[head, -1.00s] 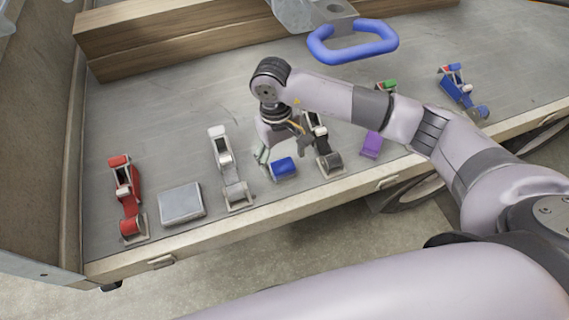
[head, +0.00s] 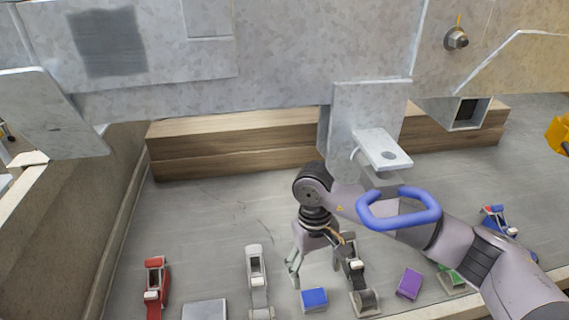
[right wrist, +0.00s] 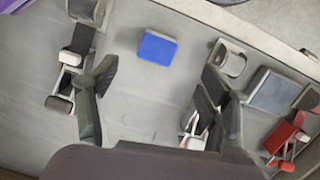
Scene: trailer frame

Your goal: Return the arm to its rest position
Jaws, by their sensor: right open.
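My right arm comes in from the right in the head view and bends down at its wrist. Its gripper (head: 321,268) is open and empty, with fingers apart, over the grey trailer bed (head: 215,215). A blue block (head: 314,298) lies on the bed just below the gripper in the picture. In the right wrist view the open fingers (right wrist: 155,85) spread wide, and the blue block (right wrist: 157,47) lies beyond the gap between them, untouched. My left gripper is not in view.
Red (head: 156,285), white (head: 257,280), black (head: 357,280) and green (head: 452,279) clamps stand along the near edge, with a grey block (head: 205,310) and a purple block (head: 409,283). A blue handle (head: 399,209) overlaps my forearm. Wooden beams (head: 240,145) and a metal frame (head: 270,45) lie behind.

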